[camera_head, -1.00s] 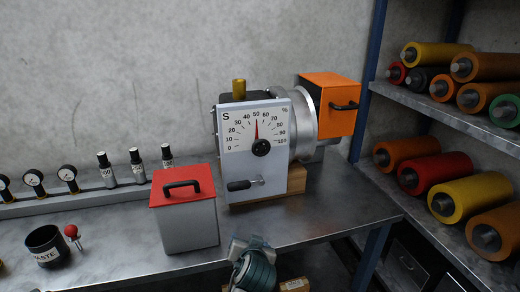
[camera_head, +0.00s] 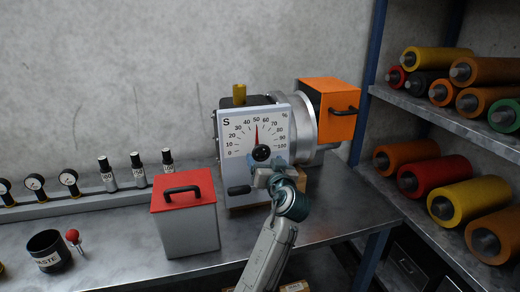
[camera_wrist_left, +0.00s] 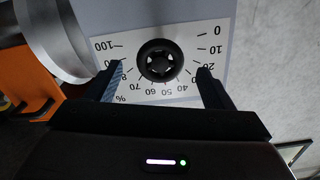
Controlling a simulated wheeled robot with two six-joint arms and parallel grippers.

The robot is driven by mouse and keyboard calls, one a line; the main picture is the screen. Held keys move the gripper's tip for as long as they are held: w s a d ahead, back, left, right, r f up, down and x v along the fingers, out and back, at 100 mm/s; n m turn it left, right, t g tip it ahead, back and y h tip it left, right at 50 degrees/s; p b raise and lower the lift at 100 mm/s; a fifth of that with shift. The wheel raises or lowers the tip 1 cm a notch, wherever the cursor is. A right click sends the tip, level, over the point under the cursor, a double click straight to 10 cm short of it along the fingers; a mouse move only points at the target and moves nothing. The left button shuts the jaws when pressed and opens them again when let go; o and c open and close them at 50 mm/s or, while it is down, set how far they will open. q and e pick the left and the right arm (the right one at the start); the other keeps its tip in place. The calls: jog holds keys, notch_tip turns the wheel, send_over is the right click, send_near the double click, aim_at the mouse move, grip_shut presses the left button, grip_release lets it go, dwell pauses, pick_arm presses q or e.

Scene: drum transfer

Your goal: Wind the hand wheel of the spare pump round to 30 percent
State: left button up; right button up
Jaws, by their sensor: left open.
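The spare pump has a pale panel (camera_head: 232,165) marked S, with a percent dial from 0 to 100. Its red needle (camera_head: 257,134) stands near 50. The black hand wheel (camera_head: 261,153) sits at the dial's centre; it also shows in the left wrist view (camera_wrist_left: 160,60). My left gripper (camera_head: 268,170) is open in front of the panel, just below the wheel in the head view. In the left wrist view its two fingers (camera_wrist_left: 158,75) stand apart with the wheel showing between them; I cannot tell whether they touch it. The needle is not visible there. My right gripper is not in view.
A black crank handle (camera_head: 238,190) sticks out low on the panel. An orange box (camera_head: 328,105) is behind it at the right. A red-lidded box (camera_head: 188,220) stands on the bench to the left. Shelves of coloured rollers (camera_head: 435,175) are at the right.

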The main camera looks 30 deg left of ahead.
aim_at(262, 156)
pick_arm(q)
jog(key=p+x, duration=0.1)
jog(key=x, duration=0.5)
jog(key=shift+w+a, duration=0.1)
jog(key=shift+a, duration=0.05)
jog(key=c, duration=1)
